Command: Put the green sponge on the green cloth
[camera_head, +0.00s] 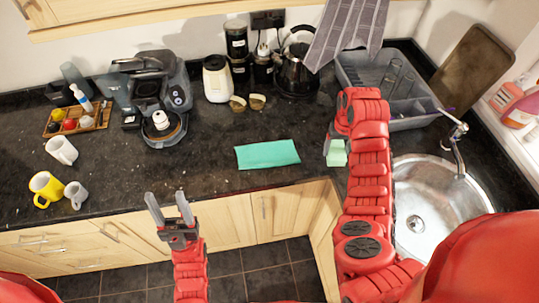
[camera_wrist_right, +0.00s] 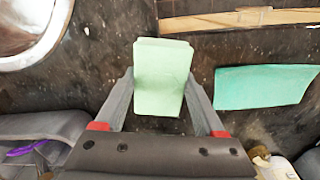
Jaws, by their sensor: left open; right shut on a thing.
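The green cloth (camera_head: 267,154) lies flat on the dark counter, left of my right arm in the head view. It also shows at the right of the right wrist view (camera_wrist_right: 265,87). The pale green sponge (camera_head: 337,153) is between the fingers of my right gripper (camera_wrist_right: 160,95), which is shut on it. The sponge fills the middle of the right wrist view (camera_wrist_right: 163,75), and the cloth is beside it, apart. In the head view my right arm hides most of the right gripper. My left gripper (camera_head: 169,208) is open and empty, in front of the counter's front edge.
The sink (camera_head: 430,205) lies right of my right arm, with a dish rack (camera_head: 400,115) behind it. A coffee machine (camera_head: 157,100), kettle (camera_head: 296,68) and jars stand along the back. Mugs (camera_head: 62,150) stand at the left. The counter around the cloth is clear.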

